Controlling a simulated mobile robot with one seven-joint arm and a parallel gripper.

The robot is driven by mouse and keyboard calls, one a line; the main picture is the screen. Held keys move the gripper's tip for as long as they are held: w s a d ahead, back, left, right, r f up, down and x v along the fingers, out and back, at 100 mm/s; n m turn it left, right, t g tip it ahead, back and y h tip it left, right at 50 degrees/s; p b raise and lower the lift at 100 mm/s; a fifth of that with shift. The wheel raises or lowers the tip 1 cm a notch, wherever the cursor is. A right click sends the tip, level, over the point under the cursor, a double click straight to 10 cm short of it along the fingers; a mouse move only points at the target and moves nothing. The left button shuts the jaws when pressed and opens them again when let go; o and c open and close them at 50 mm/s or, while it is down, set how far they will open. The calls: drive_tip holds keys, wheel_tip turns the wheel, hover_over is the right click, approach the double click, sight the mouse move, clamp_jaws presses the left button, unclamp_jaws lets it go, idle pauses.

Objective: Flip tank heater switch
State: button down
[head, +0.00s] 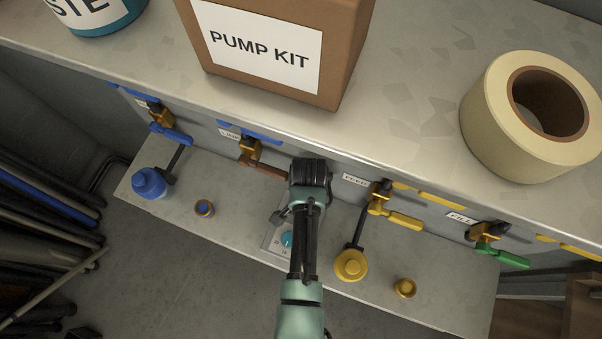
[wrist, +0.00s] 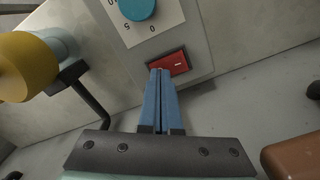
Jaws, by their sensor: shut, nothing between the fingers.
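In the wrist view the red rocker switch (wrist: 168,63) sits on the grey heater panel (wrist: 196,40), below a blue dial (wrist: 137,8) on a white scale plate. A white dash shows on the switch. My gripper (wrist: 160,71) has its two blue fingers together and empty. The fingertips overlap the lower left part of the switch in the picture; whether they touch it I cannot tell. In the head view my arm covers the switch and the fingertips. Part of the dial (head: 287,239) shows left of the arm.
Valves with a blue handle (head: 171,134), a yellow handle (head: 405,220) and a green handle (head: 502,258) line the bench front. A blue cap (head: 149,183) and a yellow cap (head: 351,265) stand on the lower ledge. The PUMP KIT box (head: 345,50) and tape roll (head: 485,115) are above.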

wheel_tip(320, 180, up, 6)
drive_tip(key=p, duration=0.6)
idle(0.5)
